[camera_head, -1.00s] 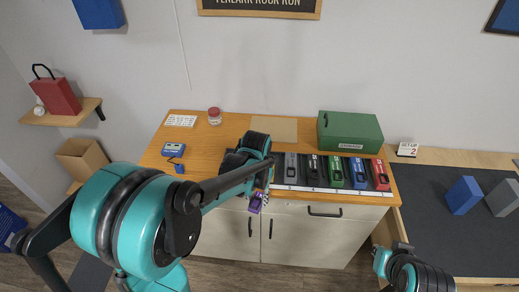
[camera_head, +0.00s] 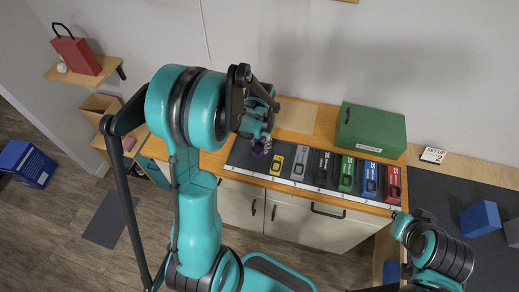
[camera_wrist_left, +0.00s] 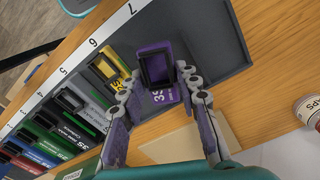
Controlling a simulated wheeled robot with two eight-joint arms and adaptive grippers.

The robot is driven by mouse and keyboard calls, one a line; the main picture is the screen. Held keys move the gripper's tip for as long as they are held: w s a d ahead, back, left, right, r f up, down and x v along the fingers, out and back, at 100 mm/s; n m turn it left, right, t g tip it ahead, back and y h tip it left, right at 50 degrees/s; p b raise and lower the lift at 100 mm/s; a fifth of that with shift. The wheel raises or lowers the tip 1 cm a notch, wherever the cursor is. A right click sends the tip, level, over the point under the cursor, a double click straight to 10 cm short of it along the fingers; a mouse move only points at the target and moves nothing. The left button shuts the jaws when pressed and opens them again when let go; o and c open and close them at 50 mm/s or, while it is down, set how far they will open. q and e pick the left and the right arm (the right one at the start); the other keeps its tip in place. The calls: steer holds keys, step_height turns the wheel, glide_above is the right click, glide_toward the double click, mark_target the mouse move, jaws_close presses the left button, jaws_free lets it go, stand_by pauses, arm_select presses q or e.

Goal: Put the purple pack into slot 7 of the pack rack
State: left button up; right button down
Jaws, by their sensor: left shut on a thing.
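The purple pack (camera_wrist_left: 157,66) is between the fingers of my left gripper (camera_wrist_left: 150,80), which is shut on it. In the head view the pack (camera_head: 261,146) shows just below my left gripper (camera_head: 259,132), over the left end of the pack rack (camera_head: 239,155). In the left wrist view the pack is over the dark bay by the number 7, beside the yellow pack (camera_wrist_left: 108,68). I cannot tell whether it touches the rack floor (camera_wrist_left: 225,50). My right gripper (camera_head: 424,216) is at lower right, its fingers unclear.
Grey, black, green, blue and red packs (camera_head: 393,184) stand in a row right of the yellow pack (camera_head: 277,163). A green box (camera_head: 370,131) stands behind them. A jar (camera_wrist_left: 308,110) is on the wooden top in the left wrist view.

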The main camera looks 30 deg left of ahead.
mark_target(259, 149)
arm_select(q)
steer(key=shift+w+a+f, duration=0.3)
steer(key=shift+a+f, duration=0.1)
steer(key=shift+a, duration=0.15)
steer(key=shift+f+b, duration=0.5)
steer(key=shift+f, duration=1.5)
steer(key=shift+f, duration=0.1)
steer(key=o, duration=1.2)
